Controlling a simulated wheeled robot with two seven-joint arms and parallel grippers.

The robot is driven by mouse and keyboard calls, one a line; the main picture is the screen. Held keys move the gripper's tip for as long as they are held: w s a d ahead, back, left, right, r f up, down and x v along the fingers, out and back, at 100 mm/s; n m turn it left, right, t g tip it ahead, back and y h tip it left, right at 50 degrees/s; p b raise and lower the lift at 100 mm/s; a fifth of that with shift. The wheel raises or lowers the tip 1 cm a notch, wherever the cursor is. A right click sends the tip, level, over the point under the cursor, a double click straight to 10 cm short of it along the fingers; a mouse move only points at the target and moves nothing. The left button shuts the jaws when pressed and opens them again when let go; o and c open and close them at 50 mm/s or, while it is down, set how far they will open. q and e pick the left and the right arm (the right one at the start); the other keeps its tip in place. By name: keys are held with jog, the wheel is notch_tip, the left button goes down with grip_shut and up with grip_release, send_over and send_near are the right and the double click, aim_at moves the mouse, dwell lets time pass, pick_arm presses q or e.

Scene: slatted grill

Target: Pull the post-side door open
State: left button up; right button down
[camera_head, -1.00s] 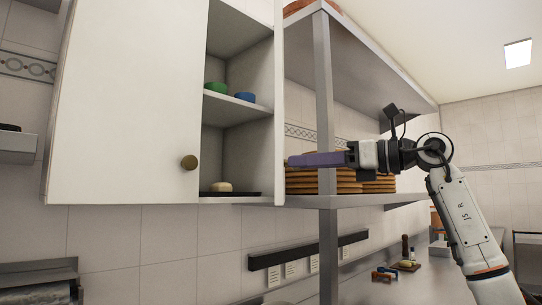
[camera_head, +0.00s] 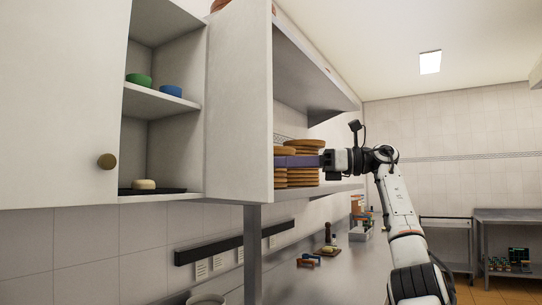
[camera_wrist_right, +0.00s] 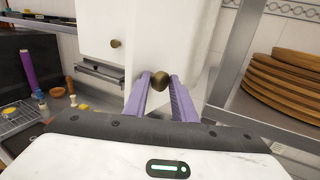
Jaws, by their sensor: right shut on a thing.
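The post-side door (camera_head: 240,110) is a white cabinet door, standing open and showing its inner face in the head view. It also shows in the right wrist view (camera_wrist_right: 178,35). Its brass knob (camera_wrist_right: 158,81) sits between the purple fingers of my right gripper (camera_wrist_right: 160,90), which is shut on it. In the head view, the right gripper (camera_head: 297,161) reaches the door's outer side from the right, and the door hides its fingertips and the knob. The metal post (camera_head: 252,250) shows below the door. My left gripper is not in view.
The other cabinet door (camera_head: 55,100), with a brass knob (camera_head: 106,161), is closed. The open compartment holds a green bowl (camera_head: 138,80), a blue bowl (camera_head: 171,91) and a dark tray (camera_head: 150,191). Stacked round boards (camera_head: 302,147) stand on the metal shelf close to my right gripper.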

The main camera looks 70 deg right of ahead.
jog(key=shift+w+d+f, duration=0.1)
jog(key=shift+w+d, duration=0.35)
jog(key=shift+d, duration=0.05)
jog(key=c, duration=1.7)
grip_release()
jog(key=shift+w+f, duration=0.1)
jog(key=shift+w, duration=0.2)
jog(key=shift+c, duration=0.2)
jog(key=shift+s, duration=0.1)
jog(key=s+d, duration=0.1)
jog(key=s, duration=0.9)
jog(key=shift+s+d+r+n+p, duration=0.2)
jog(key=shift+s+d+n+p, duration=0.05)
jog(key=shift+d+n+p, duration=0.05)
